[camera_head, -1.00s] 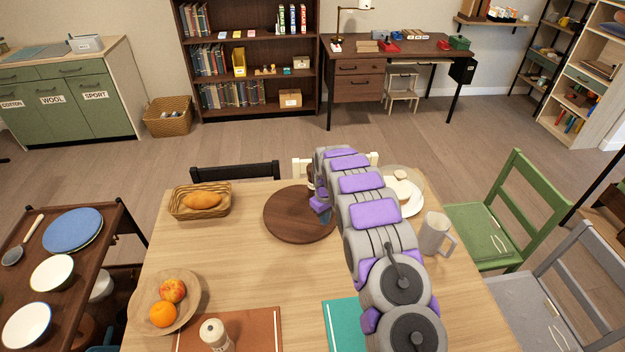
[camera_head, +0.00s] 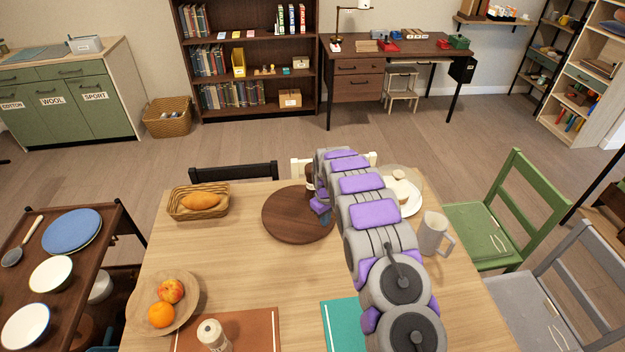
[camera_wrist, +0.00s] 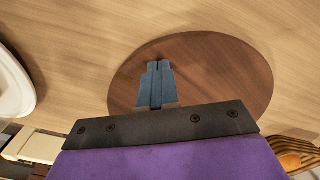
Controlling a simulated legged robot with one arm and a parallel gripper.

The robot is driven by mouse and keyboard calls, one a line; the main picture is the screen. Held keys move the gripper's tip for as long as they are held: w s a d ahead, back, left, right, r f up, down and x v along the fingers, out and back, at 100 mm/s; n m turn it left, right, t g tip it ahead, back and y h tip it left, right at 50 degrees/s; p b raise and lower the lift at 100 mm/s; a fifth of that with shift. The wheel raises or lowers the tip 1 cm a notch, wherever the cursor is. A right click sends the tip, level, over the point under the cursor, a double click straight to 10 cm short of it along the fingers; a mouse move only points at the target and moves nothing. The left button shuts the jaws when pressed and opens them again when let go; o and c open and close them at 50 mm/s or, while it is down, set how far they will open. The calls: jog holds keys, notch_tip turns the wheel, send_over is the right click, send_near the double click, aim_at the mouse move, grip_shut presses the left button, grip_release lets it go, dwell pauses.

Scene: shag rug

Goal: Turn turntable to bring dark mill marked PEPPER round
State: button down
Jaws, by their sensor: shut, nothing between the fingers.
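The round dark-brown turntable (camera_head: 290,215) lies on the table's far middle, its near and left part bare. A dark brown upright thing (camera_head: 310,179) stands at its far right edge, mostly hidden behind my arm; it may be the pepper mill, but no marking is readable. My gripper (camera_head: 324,219) is over the turntable's right side, partly hidden by my arm. In the wrist view the blue fingers (camera_wrist: 158,68) are together with nothing between them, against the turntable surface (camera_wrist: 215,75); whether they touch it I cannot tell.
A pale mill (camera_head: 213,335) stands on the brown placemat (camera_head: 255,330) at the near edge. The table's left middle is clear.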

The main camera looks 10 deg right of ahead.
jog(key=shift+a+f, duration=0.1)
jog(key=shift+f, duration=0.3)
jog(key=shift+s+f, duration=0.1)
jog(key=shift+f, duration=0.1)
dwell(1.1)
jog(key=shift+s+p, duration=0.15)
jog(key=shift+p, duration=0.15)
jog(key=shift+s+a, duration=0.45)
jog(key=shift+a, duration=0.1)
jog(key=shift+s+a+f+p, duration=0.1)
jog(key=shift+s+f+p, duration=0.05)
jog(key=shift+p, duration=0.15)
